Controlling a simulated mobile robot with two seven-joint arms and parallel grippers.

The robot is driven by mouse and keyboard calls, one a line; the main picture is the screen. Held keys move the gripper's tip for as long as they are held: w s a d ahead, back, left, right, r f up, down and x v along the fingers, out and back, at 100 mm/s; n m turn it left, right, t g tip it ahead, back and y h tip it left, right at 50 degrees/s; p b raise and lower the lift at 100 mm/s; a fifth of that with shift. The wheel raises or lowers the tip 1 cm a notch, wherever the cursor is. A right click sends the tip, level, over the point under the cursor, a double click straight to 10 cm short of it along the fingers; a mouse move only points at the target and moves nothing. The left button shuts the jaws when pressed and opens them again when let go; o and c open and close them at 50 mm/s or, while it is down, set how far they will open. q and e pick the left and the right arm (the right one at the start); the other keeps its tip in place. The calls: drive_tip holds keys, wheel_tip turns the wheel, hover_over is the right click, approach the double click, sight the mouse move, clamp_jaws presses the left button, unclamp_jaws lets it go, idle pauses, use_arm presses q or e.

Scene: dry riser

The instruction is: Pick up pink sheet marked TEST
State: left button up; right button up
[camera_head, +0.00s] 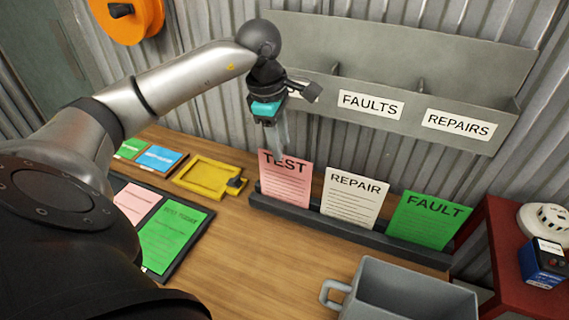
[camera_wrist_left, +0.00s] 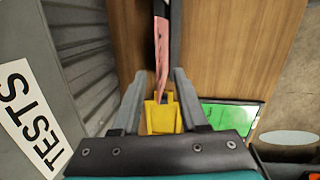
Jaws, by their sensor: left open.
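The pink sheet marked TEST (camera_head: 285,182) stands upright at the left end of a dark rack (camera_head: 350,230) on the wooden bench. My left gripper (camera_head: 278,152) points down at the sheet's top edge and overlaps its top in the head view. In the left wrist view the pink sheet (camera_wrist_left: 162,45) shows nearly edge-on, its near end in line with the gap between the open, empty fingers (camera_wrist_left: 158,88). Whether the fingertips reach past its edge is unclear. My right gripper is not in view.
A white REPAIR sheet (camera_head: 353,198) and green FAULT sheet (camera_head: 428,217) stand in the same rack. Grey wall pockets (camera_head: 400,70) are close behind. A yellow holder (camera_head: 207,178) lies left; a grey mug-like container (camera_head: 410,295) stands in front. Bench is clear between.

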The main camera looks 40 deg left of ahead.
use_arm(q)
drive_tip(key=f, duration=0.1)
drive_tip(key=w+f, duration=0.1)
drive_tip(key=f, duration=0.1)
drive_tip(key=shift+d+f, duration=0.1)
drive_tip(key=shift+f, duration=0.2)
clamp_jaws()
idle(1.2)
